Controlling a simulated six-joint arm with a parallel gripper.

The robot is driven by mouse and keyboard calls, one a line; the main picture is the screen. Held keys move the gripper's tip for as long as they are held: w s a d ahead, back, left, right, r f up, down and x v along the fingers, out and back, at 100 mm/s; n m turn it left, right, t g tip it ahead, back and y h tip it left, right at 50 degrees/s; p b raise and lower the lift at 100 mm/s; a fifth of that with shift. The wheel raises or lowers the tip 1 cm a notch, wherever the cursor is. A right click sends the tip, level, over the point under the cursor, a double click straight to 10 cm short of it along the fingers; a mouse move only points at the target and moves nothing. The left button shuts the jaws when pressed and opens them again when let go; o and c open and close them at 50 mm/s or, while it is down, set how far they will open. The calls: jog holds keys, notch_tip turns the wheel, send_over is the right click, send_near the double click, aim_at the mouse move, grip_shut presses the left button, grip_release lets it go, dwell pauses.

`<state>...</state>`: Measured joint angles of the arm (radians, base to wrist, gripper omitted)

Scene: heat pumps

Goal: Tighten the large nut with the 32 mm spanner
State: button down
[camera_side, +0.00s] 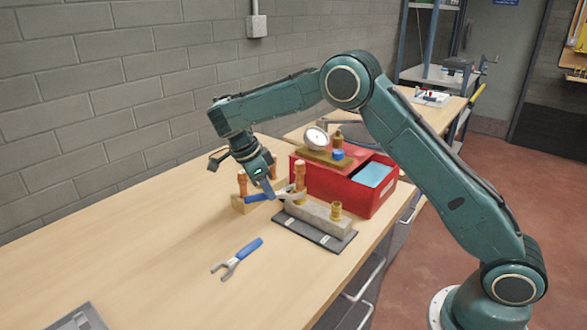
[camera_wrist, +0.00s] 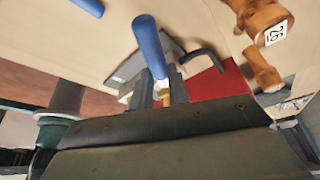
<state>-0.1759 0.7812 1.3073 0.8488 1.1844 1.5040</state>
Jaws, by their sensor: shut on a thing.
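My gripper (camera_side: 266,186) is shut on a blue-handled spanner (camera_side: 256,198); its handle (camera_wrist: 149,42) runs away from my fingers in the wrist view. The spanner's metal end reaches right, close to the left brass fitting (camera_side: 300,199) on the grey block (camera_side: 318,217). I cannot tell whether it is around that fitting or beside it. A second brass fitting (camera_side: 336,211) stands at the block's right end. I cannot tell which carries the large nut, and no spanner size is readable. A second blue-handled spanner (camera_side: 249,244) lies on the bench; its handle also shows in the wrist view (camera_wrist: 88,5).
A wooden block (camera_side: 240,205) with copper-coloured pieces stands behind the spanner; one piece (camera_wrist: 262,20) bears a label reading 26. A red box (camera_side: 344,193) with a gauge (camera_side: 316,138) on top stands close behind the grey block. The front-left bench is mostly clear.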

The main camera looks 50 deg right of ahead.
aim_at(256, 195)
jog(key=shift+w+a, duration=0.15)
jog(key=shift+a, duration=0.05)
jog(key=shift+w+a, duration=0.2)
jog(key=shift+a, duration=0.15)
jog(key=shift+w+a, duration=0.35)
jog(key=shift+a, duration=0.2)
jog(key=shift+w+a, duration=0.1)
jog(key=shift+a, duration=0.2)
